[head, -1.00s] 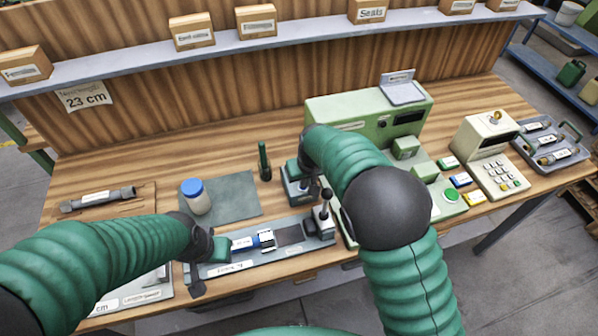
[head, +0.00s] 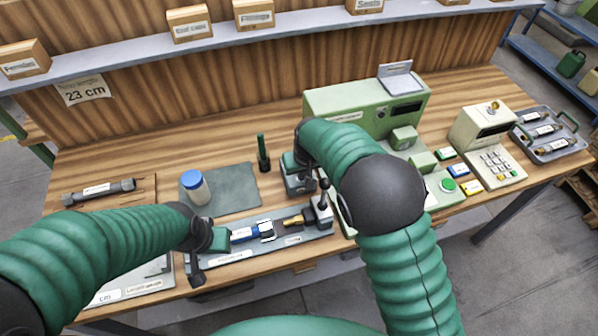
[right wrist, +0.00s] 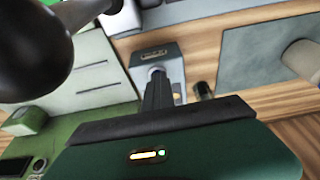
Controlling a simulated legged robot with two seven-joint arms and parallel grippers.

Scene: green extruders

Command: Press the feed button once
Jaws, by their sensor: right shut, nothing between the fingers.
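My right gripper (head: 297,172) reaches down over a small grey box (head: 300,186) at the middle of the bench. In the right wrist view its black fingers (right wrist: 158,88) are shut and empty, with their tips over the same grey box (right wrist: 172,60), which bears a small label. The fingers hide part of its top; I cannot tell whether they touch a button there. A brass fitting (head: 293,222) lies on the long grey fixture (head: 290,241). My left gripper (head: 212,240) is beside a blue-labelled cylinder (head: 243,235) on that fixture; whether its fingers hold it is unclear.
A black-knobbed lever (head: 325,205) stands at the fixture's right end. A green machine (head: 345,98) with a green button (head: 448,185) is behind my right arm. A blue-capped jar (head: 194,187) stands on a dark mat (head: 235,190). A keypad unit (head: 492,160) is at right.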

